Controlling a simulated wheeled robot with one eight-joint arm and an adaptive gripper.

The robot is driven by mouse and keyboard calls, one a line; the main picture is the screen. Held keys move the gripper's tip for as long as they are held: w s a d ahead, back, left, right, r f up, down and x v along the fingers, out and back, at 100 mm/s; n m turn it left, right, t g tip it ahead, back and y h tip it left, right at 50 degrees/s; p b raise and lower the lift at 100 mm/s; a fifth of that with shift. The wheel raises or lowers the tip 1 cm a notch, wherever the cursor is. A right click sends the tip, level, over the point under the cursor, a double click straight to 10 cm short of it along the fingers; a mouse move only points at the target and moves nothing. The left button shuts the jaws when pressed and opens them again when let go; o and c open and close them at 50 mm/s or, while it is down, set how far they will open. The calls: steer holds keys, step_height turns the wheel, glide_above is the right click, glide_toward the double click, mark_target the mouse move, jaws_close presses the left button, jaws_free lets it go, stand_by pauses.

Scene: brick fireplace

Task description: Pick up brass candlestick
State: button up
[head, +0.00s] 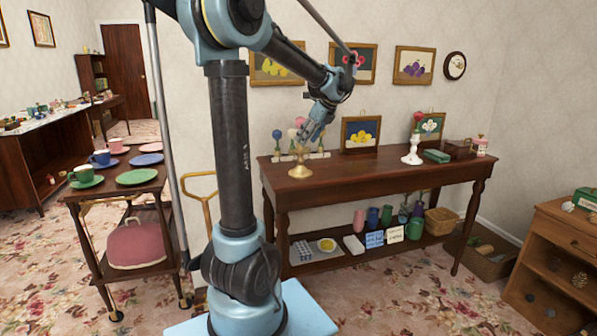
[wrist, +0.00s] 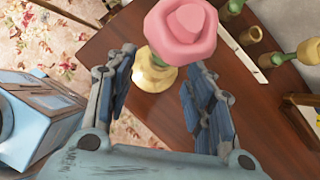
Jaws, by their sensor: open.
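The brass candlestick (head: 300,171) stands upright near the left end of the long wooden table, with a pale pink flower-shaped top above it. In the wrist view its round brass base (wrist: 152,77) shows below a large pink rose (wrist: 181,33), which hides most of the stem. My gripper (head: 312,132) is just above and to the right of the candlestick in the head view. In the wrist view my gripper (wrist: 160,66) is open, one finger on each side of the brass base. I see no clear contact.
The long table (head: 375,168) also bears a white candlestick (head: 412,150) with a red rose, a framed fruit picture (head: 360,133) and small boxes at its right. A row of flower stems (head: 277,145) stands behind the brass candlestick. Table space right of it is bare.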

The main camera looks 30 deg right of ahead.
mark_target(302, 149)
steer(key=x, duration=0.5)
steer(key=shift+w+r, duration=0.1)
steer(key=shift+r, duration=0.05)
jaws_close()
